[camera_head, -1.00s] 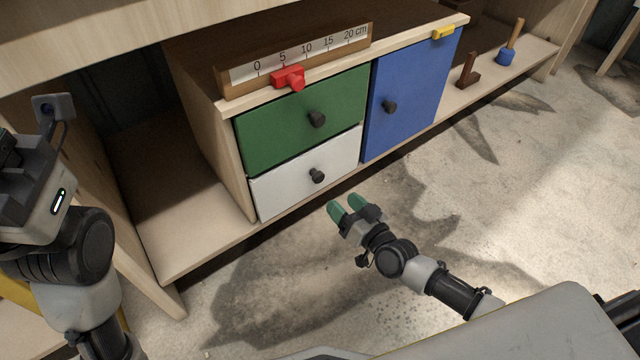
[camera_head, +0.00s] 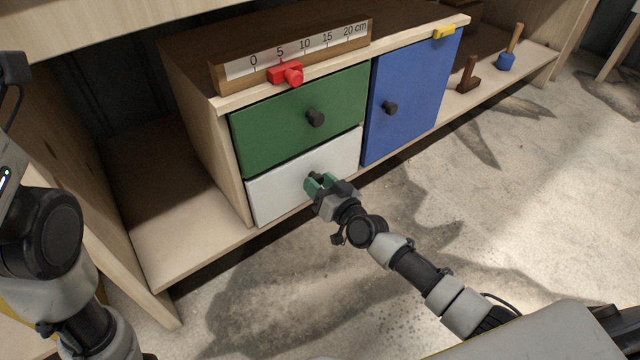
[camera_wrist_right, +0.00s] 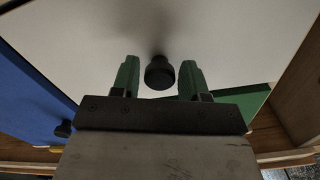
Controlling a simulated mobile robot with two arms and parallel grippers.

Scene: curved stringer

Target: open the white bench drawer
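The white drawer (camera_head: 279,188) is the lower drawer of the wooden bench unit, and its front looks flush and shut. Its dark round knob (camera_wrist_right: 159,73) shows in the right wrist view, between the two green fingertips, with a gap on each side. My right gripper (camera_head: 320,182) is open at the drawer front, and its fingers partly hide the knob in the head view. The gripper also shows in the right wrist view (camera_wrist_right: 160,80). My left arm shows at the left edge of the head view; its gripper fingers are out of the picture.
A green drawer (camera_head: 300,118) with a dark knob sits above the white one. A blue door (camera_head: 415,95) with a knob is to the right. A ruler board with a red slider (camera_head: 286,73) stands on top. The floor (camera_head: 480,230) in front is clear.

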